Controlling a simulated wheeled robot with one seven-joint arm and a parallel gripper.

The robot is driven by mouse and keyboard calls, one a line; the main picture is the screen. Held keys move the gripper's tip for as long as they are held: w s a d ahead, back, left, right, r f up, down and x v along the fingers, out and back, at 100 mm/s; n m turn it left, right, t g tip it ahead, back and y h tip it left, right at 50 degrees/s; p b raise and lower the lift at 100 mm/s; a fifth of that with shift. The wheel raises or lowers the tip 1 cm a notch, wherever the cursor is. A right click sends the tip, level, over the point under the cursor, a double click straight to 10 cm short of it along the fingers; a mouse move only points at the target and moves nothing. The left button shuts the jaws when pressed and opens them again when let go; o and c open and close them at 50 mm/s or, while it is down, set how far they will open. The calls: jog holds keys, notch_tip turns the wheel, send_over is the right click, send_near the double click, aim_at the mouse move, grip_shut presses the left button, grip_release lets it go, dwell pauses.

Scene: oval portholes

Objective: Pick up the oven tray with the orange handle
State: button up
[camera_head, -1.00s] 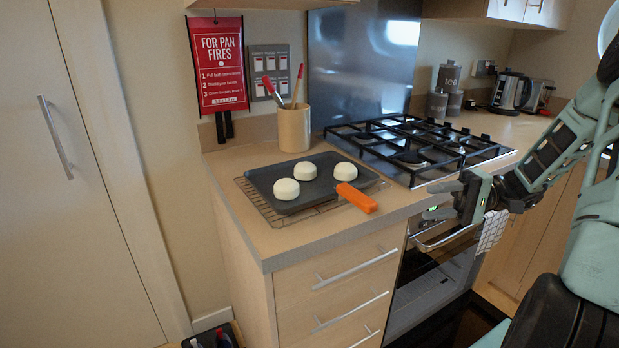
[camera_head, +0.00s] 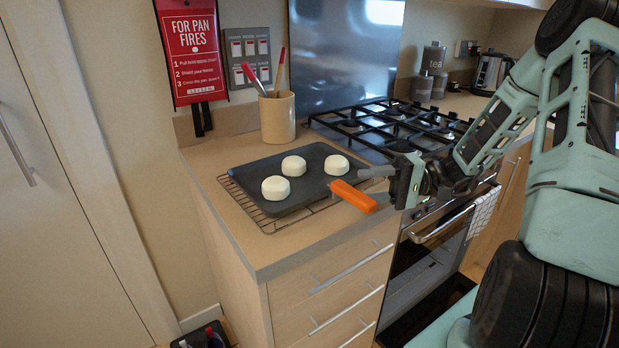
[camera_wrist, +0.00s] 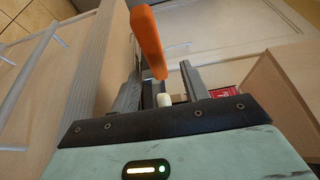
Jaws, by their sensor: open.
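The dark grey oven tray (camera_head: 300,205) lies on a wire rack on the counter, with three white round items on it. Its orange handle (camera_head: 353,196) sticks out over the counter's front edge toward the right. My gripper (camera_head: 372,186) is open, with its fingertips close to the handle's right end. In the wrist view, the orange handle (camera_wrist: 148,40) shows large just beyond my gripper's fingers (camera_wrist: 162,85). I cannot tell whether the handle is between the fingers, and the tray itself is mostly hidden there.
The wire rack (camera_head: 264,221) lies under the tray. A gas hob (camera_head: 395,125) is behind and right of the tray, and an oven (camera_head: 430,250) is below it. A utensil pot (camera_head: 277,117) stands behind. The drawers' long handles (camera_head: 350,267) project below the counter edge.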

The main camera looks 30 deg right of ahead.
aim_at(339, 196)
jog(key=shift+p+x, duration=0.45)
jog(key=shift+x, duration=2.9)
jog(key=shift+f, duration=0.15)
grip_shut()
